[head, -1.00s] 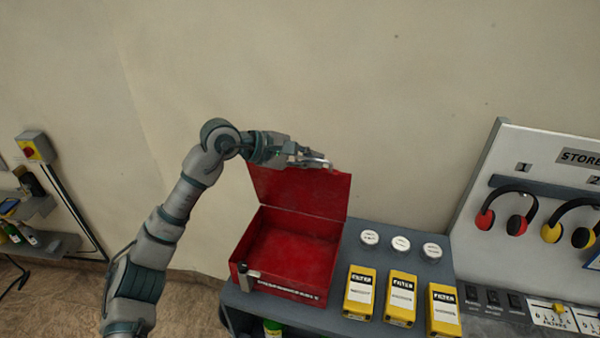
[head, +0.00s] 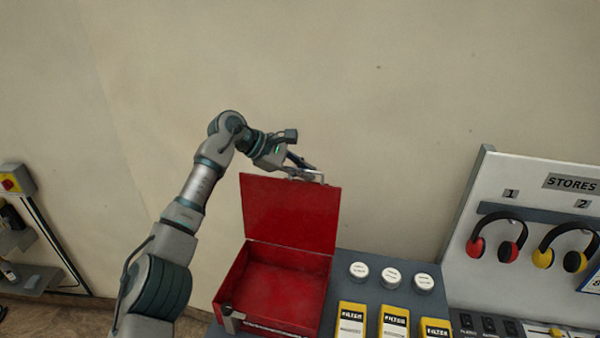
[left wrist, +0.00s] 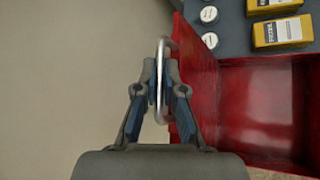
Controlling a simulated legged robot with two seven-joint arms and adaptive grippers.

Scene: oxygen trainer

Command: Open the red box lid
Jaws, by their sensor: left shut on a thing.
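The red box (head: 272,290) stands on the grey bench and looks empty inside. Its red lid (head: 290,213) stands raised, roughly upright, at the back of the box. A metal handle (head: 305,174) is on the lid's top edge. My left gripper (head: 300,167) is at that edge, and in the left wrist view the gripper (left wrist: 160,85) is shut on the handle (left wrist: 162,60). The box interior (left wrist: 265,100) also shows in that view, right of the lid (left wrist: 195,85). My right gripper is not in view.
Several yellow filter boxes (head: 394,322) and three white round caps (head: 391,276) stand on the bench right of the red box. A stores board with red ear defenders (head: 497,243) rises further right. The wall behind the lid is bare.

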